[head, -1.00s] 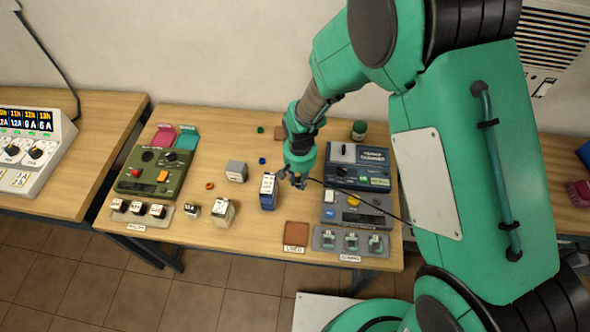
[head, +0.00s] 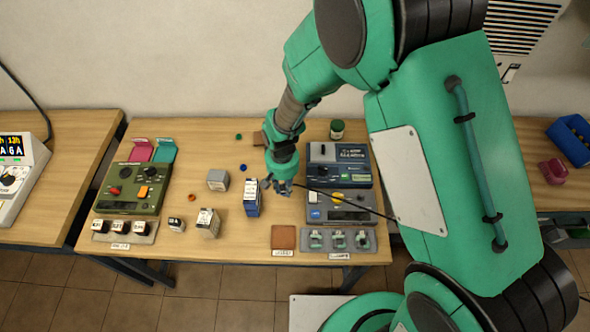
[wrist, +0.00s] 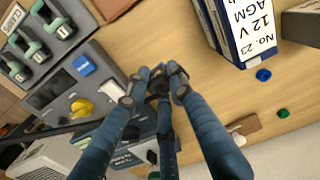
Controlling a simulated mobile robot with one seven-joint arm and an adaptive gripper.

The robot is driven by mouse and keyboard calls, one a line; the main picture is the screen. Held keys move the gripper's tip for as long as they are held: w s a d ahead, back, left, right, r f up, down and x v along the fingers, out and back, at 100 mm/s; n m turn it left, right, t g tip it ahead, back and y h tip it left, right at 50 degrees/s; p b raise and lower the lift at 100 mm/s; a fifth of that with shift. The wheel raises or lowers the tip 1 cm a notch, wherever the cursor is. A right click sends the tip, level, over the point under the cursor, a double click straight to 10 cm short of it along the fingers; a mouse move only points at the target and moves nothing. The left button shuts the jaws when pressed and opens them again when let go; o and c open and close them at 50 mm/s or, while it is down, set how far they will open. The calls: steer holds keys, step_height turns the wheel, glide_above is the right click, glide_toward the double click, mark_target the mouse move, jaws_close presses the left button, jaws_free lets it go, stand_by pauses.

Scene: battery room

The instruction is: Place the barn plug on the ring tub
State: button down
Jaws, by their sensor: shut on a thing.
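My gripper (head: 279,187) is above the right middle of the table, just right of a blue-and-white battery box (head: 251,197). In the wrist view its fingers (wrist: 158,82) are shut on a small dark piece, mostly hidden between the fingertips. A black cable (head: 350,206) runs from near my gripper to the right; in the wrist view it leads off left. I cannot tell for sure that the held piece is the barn plug. No readable label marks the ring tub, so I cannot tell which thing it is.
A brown pad (head: 283,237) lies beside the tray. Small caps lie behind.

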steer(key=w+d+r+m+p, duration=0.1)
steer(key=w+d+r+p, duration=0.3)
steer(key=d, duration=0.7)
steer(key=w+d+r+m+p, duration=0.1)
steer(key=w+d+r+p, duration=0.2)
steer(key=w+d+p, duration=0.5)
steer(key=w+d, duration=0.2)
steer(key=w, duration=0.2)
steer(key=shift+w+d+r+p, duration=0.15)
steer(key=shift+d+r+p, duration=0.2)
steer(key=shift+d+p, duration=0.05)
steer(key=p, duration=0.2)
glide_above(338, 124)
steer(key=shift+w+a+f, duration=0.1)
steer(key=shift+f, duration=0.6)
steer(key=shift+f, duration=1.75)
steer(key=shift+f, duration=0.2)
